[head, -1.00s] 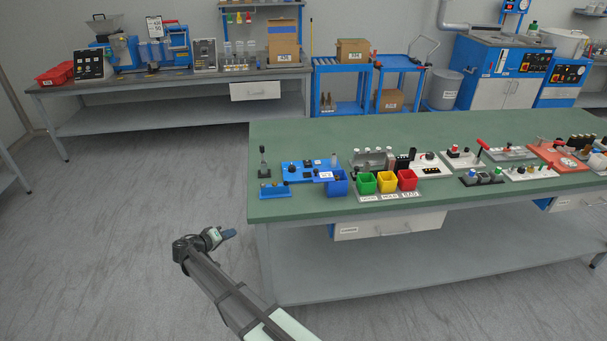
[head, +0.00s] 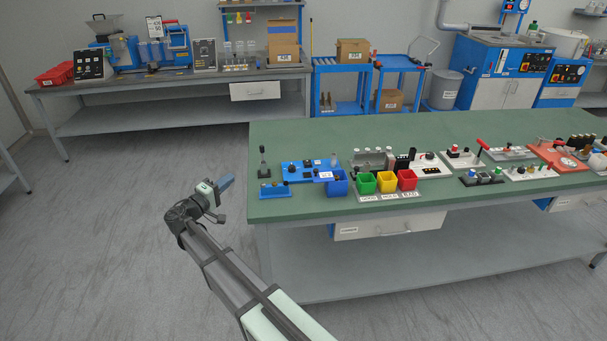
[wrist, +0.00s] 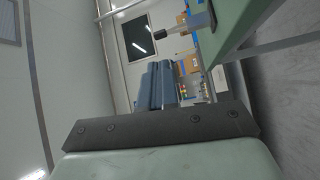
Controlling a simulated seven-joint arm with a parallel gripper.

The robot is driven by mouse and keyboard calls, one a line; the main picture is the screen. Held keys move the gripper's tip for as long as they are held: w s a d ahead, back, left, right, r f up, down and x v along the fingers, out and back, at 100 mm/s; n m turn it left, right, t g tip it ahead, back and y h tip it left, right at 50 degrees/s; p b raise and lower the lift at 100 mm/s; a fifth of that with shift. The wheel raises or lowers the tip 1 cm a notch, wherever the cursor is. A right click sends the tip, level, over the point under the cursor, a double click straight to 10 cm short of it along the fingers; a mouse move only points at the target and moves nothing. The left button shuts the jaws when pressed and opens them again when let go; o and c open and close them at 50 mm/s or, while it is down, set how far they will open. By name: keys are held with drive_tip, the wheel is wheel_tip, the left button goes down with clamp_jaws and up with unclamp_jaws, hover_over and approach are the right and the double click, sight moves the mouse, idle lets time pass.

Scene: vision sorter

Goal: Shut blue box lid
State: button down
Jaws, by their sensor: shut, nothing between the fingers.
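A small blue box (head: 337,186) stands near the front edge of the green bench, at the right end of a blue panel. A blue lid-like piece with a white label (head: 324,176) sits at its upper left; the view is too small to tell the lid's exact position. My gripper (head: 226,182) is in the air left of the bench, apart from the box, with its blue fingers together and empty. The fingers also show in the wrist view (wrist: 157,88). The box cannot be made out in the wrist view.
Green, yellow (head: 387,181) and red bins stand right of the blue box. A black lever (head: 263,163) and a small blue block (head: 275,190) stand at the bench's left end. Several devices fill the bench's right side. The floor left of the bench is clear.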

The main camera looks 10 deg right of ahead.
sight(320, 177)
drive_tip(key=s+d+g+h, duration=0.1)
drive_tip(key=d, duration=0.3)
drive_tip(key=s+d+m+g+h, duration=0.1)
drive_tip(key=d+g, duration=0.1)
drive_tip(key=d, duration=0.2)
drive_tip(key=s+d+g+h, duration=0.1)
drive_tip(key=d+g, duration=0.1)
drive_tip(key=d, duration=0.3)
drive_tip(key=shift+r+m, duration=0.1)
drive_tip(key=shift+m, duration=0.3)
drive_tip(key=x, duration=0.9)
drive_tip(key=shift+w+d, duration=0.1)
drive_tip(key=shift+d, duration=0.35)
drive_tip(key=shift+s+d, duration=0.2)
drive_tip(key=shift+d, duration=0.35)
drive_tip(key=shift+s+d, duration=0.2)
drive_tip(key=shift+d, duration=0.35)
drive_tip(key=shift+s+d, duration=0.15)
drive_tip(key=shift+d, duration=0.65)
drive_tip(key=shift+d, duration=2.9)
